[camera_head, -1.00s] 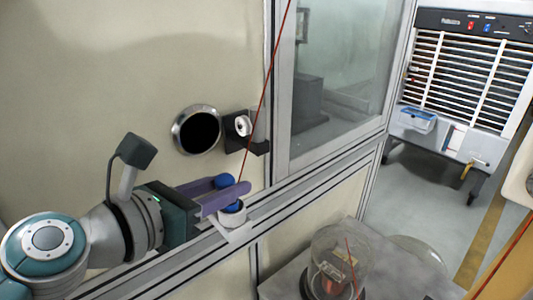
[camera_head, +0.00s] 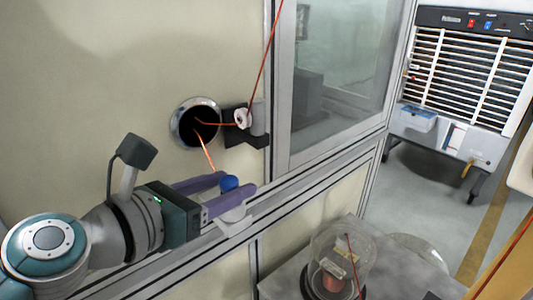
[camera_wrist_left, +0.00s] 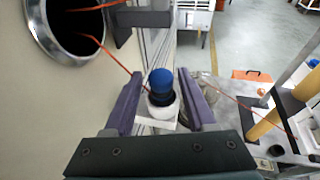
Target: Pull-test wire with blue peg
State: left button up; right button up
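The blue peg (camera_head: 229,183) stands upright in a white round holder (camera_head: 236,214) on the rail along the wall. The left wrist view also shows the peg's blue rounded top (camera_wrist_left: 161,79), with a black part below it and the white holder (camera_wrist_left: 163,110) around it. My left gripper (camera_head: 238,184) is open, with one purple finger on each side of the peg and gaps visible in the wrist view. The orange-red wire (camera_head: 207,155) runs from above to the white pulley (camera_head: 243,118), into the round wall opening, and out again down to the peg.
The metal-rimmed dark opening (camera_head: 178,128) is in the wall above my left gripper. A dark bracket (camera_head: 232,138) carries the pulley. A clear dome (camera_head: 343,250) over a copper-coloured spool stands lower right.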

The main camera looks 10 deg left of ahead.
pick_arm(q)
jog(key=shift+o, duration=0.7)
jog(key=v, duration=1)
jog(key=s+d+f+m+g, duration=0.4)
jog(key=s+d+m+g, duration=0.25)
jog(key=m, duration=1.05)
jog(key=s+a+f+m+g+y, duration=0.1)
jog(key=s+a+m+g+y, duration=0.15)
jog(key=s+a+m, duration=0.4)
jog(key=s+a+m+g+y, duration=0.1)
jog(key=s+m+y, duration=0.3)
jog(key=m, duration=0.6)
notch_tip(320, 180, up, 29)
jog(key=p, duration=3)
jog(key=shift+h, duration=0.35)
jog(key=shift+r, duration=0.1)
